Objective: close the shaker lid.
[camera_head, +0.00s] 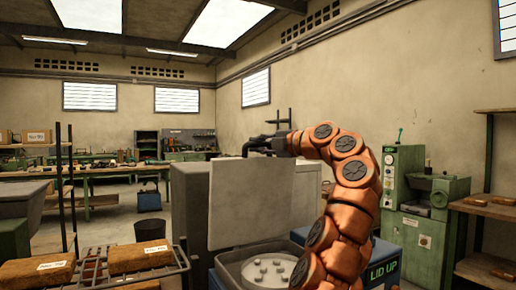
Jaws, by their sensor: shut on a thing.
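The shaker (386,250) is a blue-sided box low in the middle, with a "LID UP" sign on its front right. Its lid (236,205) is a flat, pale grey panel standing upright above the open tub. Inside the tub is a pale round plate (272,271) with several small knobs. My copper-coloured arm rises from the lower right and bends left over the top. My dark gripper (252,148) is at the lid's top right edge, shut on the lid. The exact contact is small and partly hidden.
A grey box (188,212) stands behind the lid. A wire rack (92,270) with brown packages is at lower left. A green machine (418,215) and wooden shelves (490,208) stand on the right. Open floor shows at left, around a dark bin (150,230).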

